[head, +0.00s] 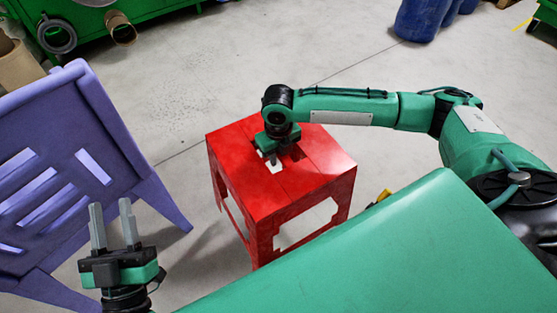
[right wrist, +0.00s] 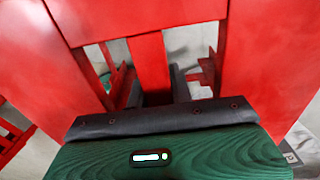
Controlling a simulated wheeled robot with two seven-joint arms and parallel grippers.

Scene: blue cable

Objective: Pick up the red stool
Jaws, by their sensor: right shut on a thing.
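The red stool (head: 312,175) stands upright on the floor in the middle of the head view. Its square top has a cut-out near the centre. My right gripper (head: 273,160) reaches down onto the top at this cut-out. In the right wrist view the gripper (right wrist: 162,85) is shut on a red strip of the stool top (right wrist: 150,62), with a dark finger on each side of it. The fingertips are partly hidden below the top. My left gripper (head: 112,225) is open and empty, pointing up at the lower left, apart from the stool.
A purple plastic chair (head: 60,150) stands left of the stool, near my left gripper. Green containers with pipes (head: 120,28) are at the back left. Blue barrels (head: 422,18) stand at the back. Grey floor (head: 330,60) behind the stool is clear.

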